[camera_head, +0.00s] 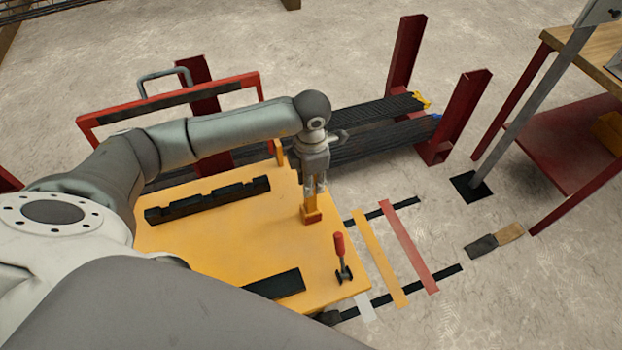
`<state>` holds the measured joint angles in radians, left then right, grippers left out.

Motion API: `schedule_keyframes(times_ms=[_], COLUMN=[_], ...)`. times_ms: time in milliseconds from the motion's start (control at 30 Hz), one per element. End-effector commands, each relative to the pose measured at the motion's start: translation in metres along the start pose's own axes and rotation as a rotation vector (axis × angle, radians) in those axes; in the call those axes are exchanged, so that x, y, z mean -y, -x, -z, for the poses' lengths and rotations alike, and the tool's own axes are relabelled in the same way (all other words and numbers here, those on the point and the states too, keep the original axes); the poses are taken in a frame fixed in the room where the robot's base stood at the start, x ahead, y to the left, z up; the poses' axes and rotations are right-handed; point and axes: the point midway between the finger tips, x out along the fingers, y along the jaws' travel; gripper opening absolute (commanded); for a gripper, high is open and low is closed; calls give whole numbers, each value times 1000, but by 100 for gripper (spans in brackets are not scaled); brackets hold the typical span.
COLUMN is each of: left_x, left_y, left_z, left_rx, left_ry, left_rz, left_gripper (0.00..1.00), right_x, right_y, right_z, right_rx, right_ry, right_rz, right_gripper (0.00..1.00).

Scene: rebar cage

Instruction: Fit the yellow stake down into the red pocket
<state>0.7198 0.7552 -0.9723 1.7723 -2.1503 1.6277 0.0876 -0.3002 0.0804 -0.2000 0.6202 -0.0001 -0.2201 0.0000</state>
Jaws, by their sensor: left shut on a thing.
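My left gripper (314,187) points down over the right part of the yellow table (235,235). It is shut on an upright yellow-orange piece (311,203), which looks like the yellow stake. The fingers hide its upper part. Its lower end meets a wider orange block (311,217) at the tabletop; I cannot tell whether that block is part of the stake or a separate holder. The red pocket is not clear to me; a red upright with a box-like foot (440,150) stands at the back right, apart from the gripper. My right gripper is not in view.
Dark rebar bundles (375,135) lie behind the table. A notched black bar (208,200) and a red-handled clamp (341,258) are on the tabletop. Flat strips (408,245) lie right of the table.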

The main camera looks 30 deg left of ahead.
Motion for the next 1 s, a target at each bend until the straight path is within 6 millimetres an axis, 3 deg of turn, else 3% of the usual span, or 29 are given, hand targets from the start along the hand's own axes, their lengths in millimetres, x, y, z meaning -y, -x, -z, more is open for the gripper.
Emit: schedule_keyframes(times_ms=[767, 800, 1000], left_x=[0, 0, 0], left_y=[-19, -18, -18], left_z=[0, 0, 0], left_rx=[1, 2, 1], left_ry=[0, 0, 0], left_rz=[-1, -1, -1], left_gripper=[0, 28, 50], right_x=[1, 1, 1], right_y=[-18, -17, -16], right_z=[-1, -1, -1], right_rx=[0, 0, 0], right_ry=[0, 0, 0], right_rz=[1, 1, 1], right_gripper=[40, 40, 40])
